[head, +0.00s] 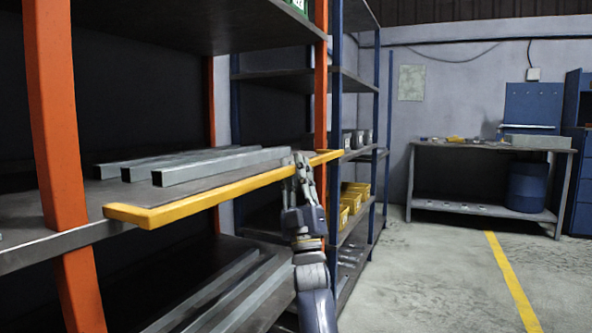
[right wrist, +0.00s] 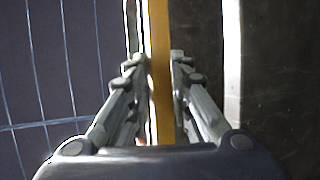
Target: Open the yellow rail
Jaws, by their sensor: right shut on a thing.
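The yellow rail (head: 235,190) runs along the front of a shelf in an orange-posted rack, standing out from the shelf edge. My right gripper (head: 298,162) is at the rail's far part, near its right end, with its fingers around it. In the right wrist view the yellow rail (right wrist: 160,75) passes between the two fingers of my right gripper (right wrist: 157,62). It is shut on the rail. My left gripper is not in view.
Galvanized metal channels (head: 220,165) lie on the shelf behind the rail. More long metal profiles (head: 225,295) lie on the shelf below. An orange post (head: 55,120) stands at the left. Blue shelving (head: 340,100) stands beyond, and a workbench (head: 490,145) stands at the back right. The floor (head: 440,275) at right is clear.

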